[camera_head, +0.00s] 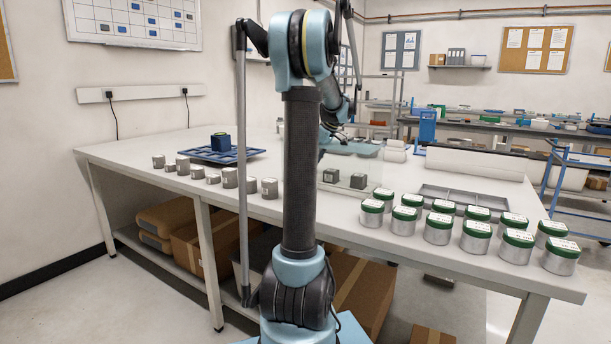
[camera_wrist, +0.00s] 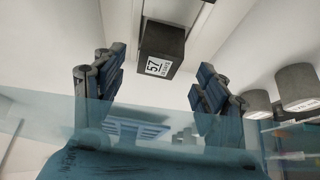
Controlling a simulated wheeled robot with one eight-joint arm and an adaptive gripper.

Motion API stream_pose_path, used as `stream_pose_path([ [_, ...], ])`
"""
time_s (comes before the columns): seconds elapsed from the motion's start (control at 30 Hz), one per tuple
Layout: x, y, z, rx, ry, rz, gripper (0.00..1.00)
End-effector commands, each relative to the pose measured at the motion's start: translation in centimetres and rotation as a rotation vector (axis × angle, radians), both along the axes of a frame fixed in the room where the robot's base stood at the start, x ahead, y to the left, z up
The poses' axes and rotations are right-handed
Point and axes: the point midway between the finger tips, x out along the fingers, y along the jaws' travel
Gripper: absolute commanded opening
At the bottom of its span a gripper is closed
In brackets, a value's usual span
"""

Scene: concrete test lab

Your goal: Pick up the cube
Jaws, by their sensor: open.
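A dark grey cube (camera_wrist: 163,42) with a white label reading 57 shows in the wrist view, ahead of and between the fingers. My gripper (camera_wrist: 162,72) is open, one finger to each side of the cube, with a visible gap on both sides. Nothing is held. I cannot tell which one the wrist view shows. My arm hides most of my gripper in the head view.
Several green-lidded cans (camera_head: 438,228) stand at the table's right, before a grey divided tray (camera_head: 465,197). Several small grey cylinders (camera_head: 230,177) stand at the left, near a blue tray (camera_head: 197,153) bearing a blue block (camera_head: 220,143). Two grey cylinders (camera_wrist: 297,86) appear right of my fingers.

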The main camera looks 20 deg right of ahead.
Motion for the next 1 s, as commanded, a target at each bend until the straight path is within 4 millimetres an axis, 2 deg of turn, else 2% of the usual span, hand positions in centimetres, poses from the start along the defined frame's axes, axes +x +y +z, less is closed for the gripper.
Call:
stream_pose_path([
  [0.17,0.5,0.3,-1.0,0.0,0.0,0.0,0.66],
  [0.43,2.0,1.3,-4.0,0.0,0.0,0.001,0.66],
  [0.7,2.2,1.4,-4.5,0.0,0.0,-0.001,0.66],
  [0.77,2.2,1.4,-4.5,0.0,0.0,-0.001,0.54],
  [0.97,2.2,1.3,-4.5,0.0,0.0,-0.001,0.09],
  [1.0,2.2,1.3,-4.5,0.0,0.0,-0.001,0.09],
])
